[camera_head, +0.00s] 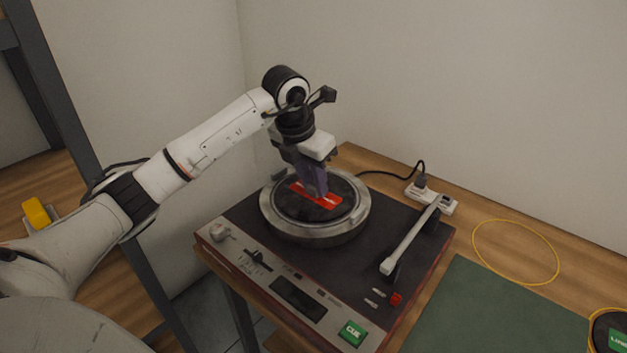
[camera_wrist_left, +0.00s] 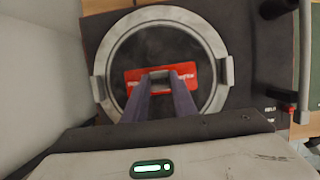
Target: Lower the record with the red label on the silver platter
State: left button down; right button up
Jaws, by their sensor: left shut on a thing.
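The black record (camera_head: 290,205) with a red label (camera_head: 329,201) lies level within the rim of the silver platter (camera_head: 276,232) on the turntable. I cannot tell whether it rests on the platter or hangs just above it. My left gripper (camera_head: 317,195) points down at the label and is shut on the record's middle. In the left wrist view its two purple fingers (camera_wrist_left: 160,82) close at a grey piece in the centre of the red label (camera_wrist_left: 133,75), and the silver rim (camera_wrist_left: 112,45) surrounds the record (camera_wrist_left: 189,47). My right gripper is out of view.
The tonearm (camera_head: 412,243) stands to the right of the platter, clear of it. The turntable front has a green CUE button (camera_head: 352,333). A power strip (camera_head: 431,197), a yellow ring (camera_head: 478,241) and a green mat (camera_head: 480,310) lie to the right. Walls stand behind and left.

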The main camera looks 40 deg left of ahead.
pick_arm(q)
jog(key=c, duration=1.4)
grip_release()
jog(key=p+v, duration=0.1)
jog(key=v, duration=0.4)
jog(key=w+p+v, duration=0.1)
jog(key=p+v, duration=0.1)
jog(key=v, duration=0.3)
jog(key=p+v, duration=0.1)
jog(key=v, duration=0.5)
jog(key=shift+w+r+p, duration=0.3)
jog(key=shift+p, duration=0.1)
jog(key=shift+f, duration=0.1)
